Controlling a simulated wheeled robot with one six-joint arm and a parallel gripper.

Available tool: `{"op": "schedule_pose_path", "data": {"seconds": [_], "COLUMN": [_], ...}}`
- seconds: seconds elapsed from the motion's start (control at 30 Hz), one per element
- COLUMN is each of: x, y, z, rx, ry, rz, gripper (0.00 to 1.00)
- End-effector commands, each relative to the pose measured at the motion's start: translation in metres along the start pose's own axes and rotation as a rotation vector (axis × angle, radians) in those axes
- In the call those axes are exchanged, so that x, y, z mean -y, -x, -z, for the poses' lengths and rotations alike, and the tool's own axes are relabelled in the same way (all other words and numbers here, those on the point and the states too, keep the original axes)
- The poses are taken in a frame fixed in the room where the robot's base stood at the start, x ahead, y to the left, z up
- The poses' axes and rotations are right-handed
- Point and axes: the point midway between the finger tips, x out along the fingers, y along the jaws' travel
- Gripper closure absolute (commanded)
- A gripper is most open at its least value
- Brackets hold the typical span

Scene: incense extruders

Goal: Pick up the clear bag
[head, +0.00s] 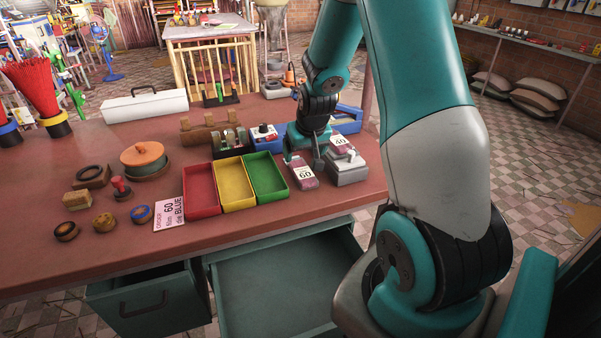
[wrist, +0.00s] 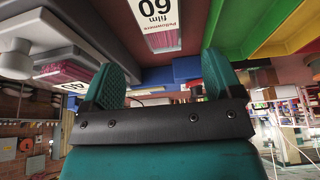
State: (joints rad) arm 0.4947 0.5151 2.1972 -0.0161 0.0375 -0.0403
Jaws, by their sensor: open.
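A flat bag with pinkish-purple contents and a white label reading 60 (head: 301,172) lies on the red-brown workbench, right of the green tray. It also shows in the wrist view (wrist: 160,40), top centre, ahead of the fingers. I cannot tell surely whether its wrapping is clear. A second purple bag, with a label that looks like 40 (head: 341,144), lies on a grey scale (head: 347,168); part of it shows at left in the wrist view (wrist: 62,72). My gripper (head: 303,157) is open and empty, low at the far end of the 60 bag. Its two fingers (wrist: 163,85) stand apart.
Red (head: 201,191), yellow (head: 235,184) and green (head: 267,176) trays stand just left of the 60 bag. A pink order card (head: 169,212) lies at the front. A blue box (head: 296,141) is behind my gripper. An open drawer (head: 290,285) sticks out below the bench.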

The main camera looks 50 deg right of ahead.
Motion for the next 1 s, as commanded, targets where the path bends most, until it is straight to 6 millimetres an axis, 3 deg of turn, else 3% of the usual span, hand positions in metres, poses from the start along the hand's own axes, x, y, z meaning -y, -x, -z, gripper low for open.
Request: {"op": "schedule_pose_path", "data": {"seconds": [0.27,0.6,1.0], "x": [0.001,0.003,0.003], "y": [-0.023,-0.067,-0.07], "z": [0.0,0.0,0.0], "rx": [0.0,0.001,-0.001], "ry": [0.0,0.0,0.0], "rz": [0.001,0.001,0.001], "gripper": [0.15,0.15,0.15]}}
